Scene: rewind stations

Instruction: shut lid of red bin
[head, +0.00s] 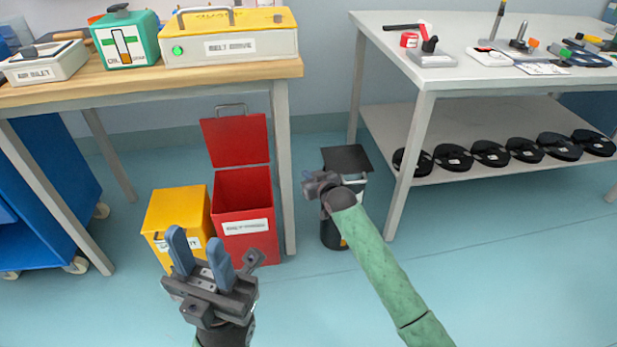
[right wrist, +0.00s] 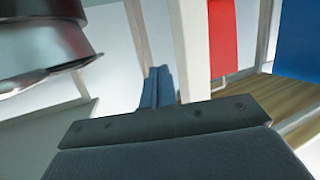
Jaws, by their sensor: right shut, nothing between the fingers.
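The red bin (head: 243,210) stands on the floor under the wooden-topped bench, with a white label on its front. Its red lid (head: 236,140) stands up open at the back, with a metal handle on its top edge. My left gripper (head: 196,238) is open and empty, in front of the yellow bin and lower left of the red bin in the picture. My right gripper (head: 308,182) is shut and empty, to the right of the red bin and apart from it. In the right wrist view its blue fingers (right wrist: 158,86) are together, and a red strip (right wrist: 222,38) shows beyond.
A yellow bin (head: 176,212) stands left of the red bin. A dark bin (head: 334,236) with a raised black lid (head: 346,159) is partly behind my right arm. A bench leg (head: 284,170) stands between red bin and right gripper. A blue cart (head: 45,190) is at left.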

